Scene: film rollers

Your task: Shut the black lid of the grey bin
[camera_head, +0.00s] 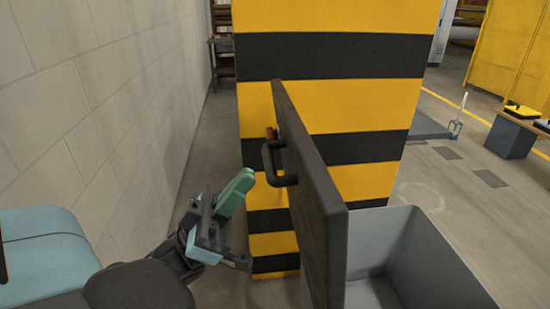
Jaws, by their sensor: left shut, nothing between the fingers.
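The grey bin (425,262) stands at the lower right, with its inside in view and looking empty where I can see it. Its black lid (322,220) stands open, roughly upright, along the bin's left side. A dark handle (270,163) sticks out from the lid's left face. My left gripper (241,222) is to the left of the lid, below the handle and apart from it. It is shut and empty, with a green finger pad showing. My right gripper is not in view.
A yellow-and-black striped pillar (340,65) stands right behind the lid. A pale block wall (90,110) runs along the left, with a narrow strip of floor beside the pillar. A grey box (511,136) and open floor lie to the right.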

